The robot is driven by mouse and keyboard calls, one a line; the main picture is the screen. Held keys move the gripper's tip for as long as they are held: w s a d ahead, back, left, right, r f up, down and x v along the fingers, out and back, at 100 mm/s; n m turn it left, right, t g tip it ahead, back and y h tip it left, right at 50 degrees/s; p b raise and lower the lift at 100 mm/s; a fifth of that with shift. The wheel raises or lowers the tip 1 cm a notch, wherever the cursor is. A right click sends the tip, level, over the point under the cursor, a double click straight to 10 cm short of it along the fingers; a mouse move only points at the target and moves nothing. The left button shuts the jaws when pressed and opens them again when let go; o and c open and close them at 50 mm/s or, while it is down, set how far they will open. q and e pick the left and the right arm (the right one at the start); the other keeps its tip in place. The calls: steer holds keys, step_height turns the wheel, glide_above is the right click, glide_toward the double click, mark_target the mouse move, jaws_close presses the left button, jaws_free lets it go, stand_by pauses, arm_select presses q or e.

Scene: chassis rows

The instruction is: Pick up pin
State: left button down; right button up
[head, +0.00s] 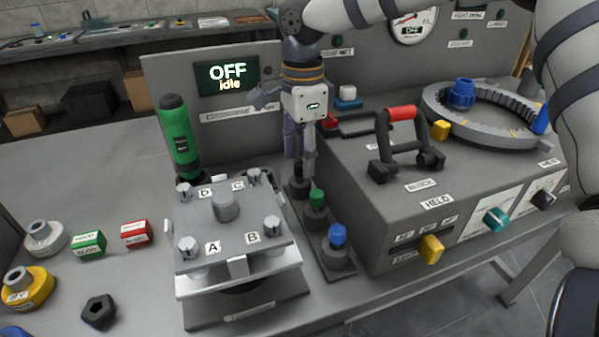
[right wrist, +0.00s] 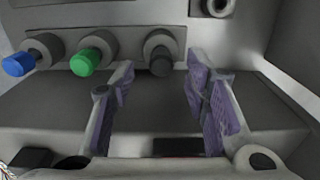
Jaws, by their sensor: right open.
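A row of pins stands in round holders on a dark rack (head: 338,268) beside the fixture plate. The blue pin (head: 338,236) is nearest, the green pin (head: 317,198) is behind it, and a dark pin (right wrist: 160,64) is the third. In the right wrist view the blue pin (right wrist: 18,64) and green pin (right wrist: 85,62) lie left of the fingers. My right gripper (head: 300,170) points down over the far end of the rack, open and empty. In the right wrist view the dark pin appears between its fingertips (right wrist: 158,76), seemingly beyond them; contact is not visible. My left gripper is not in view.
The fixture plate (head: 205,222), with clamps marked A to D, stands left of the rack. A green-black cylindrical tool (head: 178,135) rises behind it. The grey console (head: 375,225) with a red-topped handle (head: 402,113) stands close on the right.

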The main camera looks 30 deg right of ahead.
mark_target(300, 164)
step_height(300, 164, down, 3)
steer(key=shift+a+f, duration=0.15)
steer(key=shift+f, duration=0.05)
steer(key=shift+w, duration=0.1)
jaws_close()
steer(key=shift+r, duration=0.15)
